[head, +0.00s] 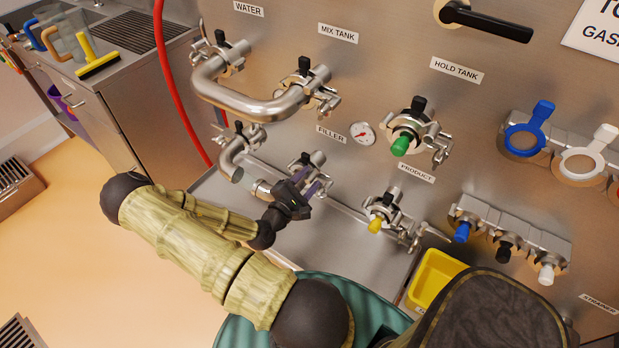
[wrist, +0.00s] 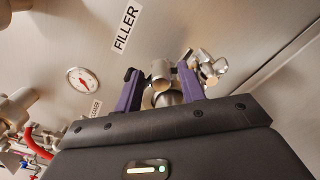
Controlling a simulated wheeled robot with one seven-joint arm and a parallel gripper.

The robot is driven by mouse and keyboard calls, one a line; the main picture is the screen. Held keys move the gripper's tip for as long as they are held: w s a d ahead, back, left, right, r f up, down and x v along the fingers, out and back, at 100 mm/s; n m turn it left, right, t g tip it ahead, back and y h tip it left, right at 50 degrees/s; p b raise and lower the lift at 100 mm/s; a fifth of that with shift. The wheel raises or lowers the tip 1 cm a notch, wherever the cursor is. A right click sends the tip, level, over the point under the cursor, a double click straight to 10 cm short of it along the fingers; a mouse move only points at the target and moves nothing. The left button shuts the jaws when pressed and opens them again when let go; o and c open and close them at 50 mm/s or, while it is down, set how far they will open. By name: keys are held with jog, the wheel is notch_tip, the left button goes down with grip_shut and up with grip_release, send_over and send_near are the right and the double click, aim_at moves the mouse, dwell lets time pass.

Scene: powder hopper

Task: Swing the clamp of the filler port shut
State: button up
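The filler port (head: 317,158) is on the steel panel below the FILLER label (head: 331,135). Its metal clamp has a black knob (head: 306,159) that shows above my gripper in the head view. My gripper (head: 313,184) is right in front of this port, with its purple fingers pointing at it. In the wrist view my gripper (wrist: 160,88) has its fingers spread, with rounded metal parts of the port (wrist: 163,72) between and beyond them. More clamp hardware (wrist: 207,66) stands out to the right of the right finger. Whether a finger touches the clamp is unclear, and the gripper hides part of it.
A U-shaped pipe (head: 245,102) spans the ports above left. A gauge (head: 362,133), the hold tank port with a green cap (head: 401,145) and the product port with a yellow cap (head: 375,225) are to the right.

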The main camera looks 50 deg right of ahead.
jog(key=a, duration=0.8)
jog(key=shift+s+b, duration=0.3)
jog(key=shift+b, duration=0.15)
dwell(0.6)
